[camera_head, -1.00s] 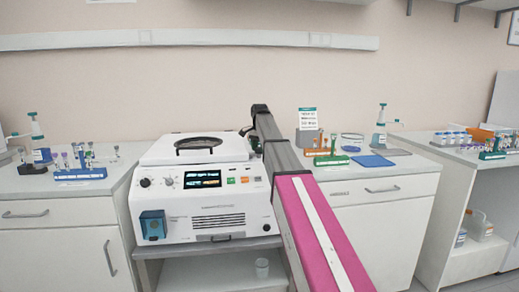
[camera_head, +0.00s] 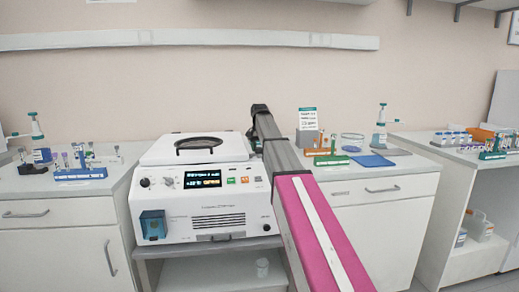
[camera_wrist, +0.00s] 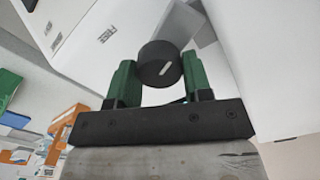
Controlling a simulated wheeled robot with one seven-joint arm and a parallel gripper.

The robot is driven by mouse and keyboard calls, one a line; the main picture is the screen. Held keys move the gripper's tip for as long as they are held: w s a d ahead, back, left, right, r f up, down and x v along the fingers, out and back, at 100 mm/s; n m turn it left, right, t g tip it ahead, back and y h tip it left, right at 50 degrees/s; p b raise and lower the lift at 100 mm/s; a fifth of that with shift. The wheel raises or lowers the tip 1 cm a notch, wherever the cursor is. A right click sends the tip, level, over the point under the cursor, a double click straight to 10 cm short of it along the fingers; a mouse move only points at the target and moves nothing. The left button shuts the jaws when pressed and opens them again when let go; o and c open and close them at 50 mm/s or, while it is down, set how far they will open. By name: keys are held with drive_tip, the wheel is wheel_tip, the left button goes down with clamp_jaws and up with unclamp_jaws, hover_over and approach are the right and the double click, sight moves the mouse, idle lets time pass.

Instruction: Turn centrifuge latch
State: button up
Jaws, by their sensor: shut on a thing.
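The white centrifuge (camera_head: 205,195) stands on a low shelf between two cabinets in the head view, with its lid down and its display lit. In the wrist view a round black latch knob (camera_wrist: 159,63) with a short white mark sits against the centrifuge's white side (camera_wrist: 100,30). My gripper (camera_wrist: 159,75) has its two green fingers on either side of the knob and is shut on it. The white mark is tilted, rising to the right. In the head view my arm hides the centrifuge's right side, and the knob and fingers are not visible there.
A blue tube rack (camera_head: 80,174) and a dispenser bottle (camera_head: 40,152) stand on the left counter. Orange and green racks (camera_head: 331,160) and a blue tray (camera_head: 373,161) lie on the right counter.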

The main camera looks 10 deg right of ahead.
sight(259, 148)
drive_tip(key=n, duration=0.6)
drive_tip(key=shift+a, duration=0.1)
drive_tip(key=n, duration=0.6)
drive_tip(key=shift+n, duration=0.4)
drive_tip(key=o, duration=0.9)
wheel_tip(259, 148, up, 10)
drive_tip(key=shift+f, duration=0.2)
drive_tip(key=shift+r, duration=0.65)
drive_tip(key=shift+a, duration=0.1)
